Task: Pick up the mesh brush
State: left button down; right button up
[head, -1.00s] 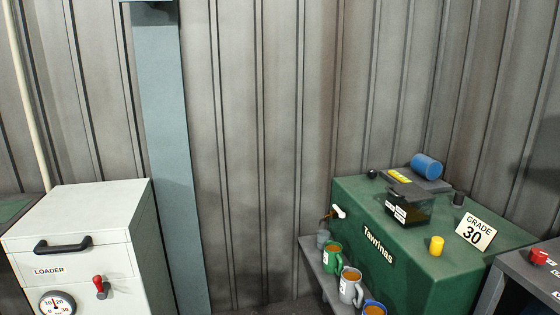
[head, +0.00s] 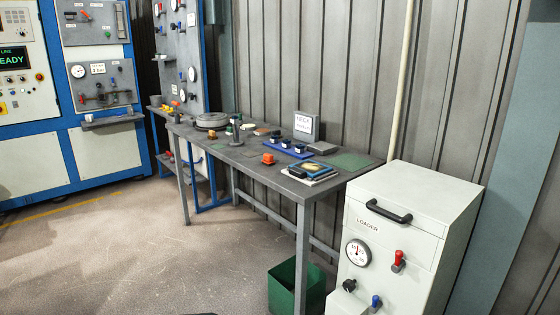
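I cannot make out a mesh brush for certain in the head view. Several small items lie on a long grey workbench (head: 225,160), too small at this distance to tell one from another with confidence. Among them are an orange piece (head: 268,158), a dark upright cylinder with a green part (head: 236,130), a round grey disc (head: 212,120) and a brown flat piece (head: 262,131). Neither of my grippers is in view.
A white loader cabinet (head: 405,205) stands right of the bench. A green bin (head: 282,288) sits on the floor under the bench's near end. Blue-framed control panels (head: 95,155) stand at the left. The floor (head: 130,240) before the bench is clear.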

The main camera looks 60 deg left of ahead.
aim_at(268, 160)
jog(key=u, duration=2.1)
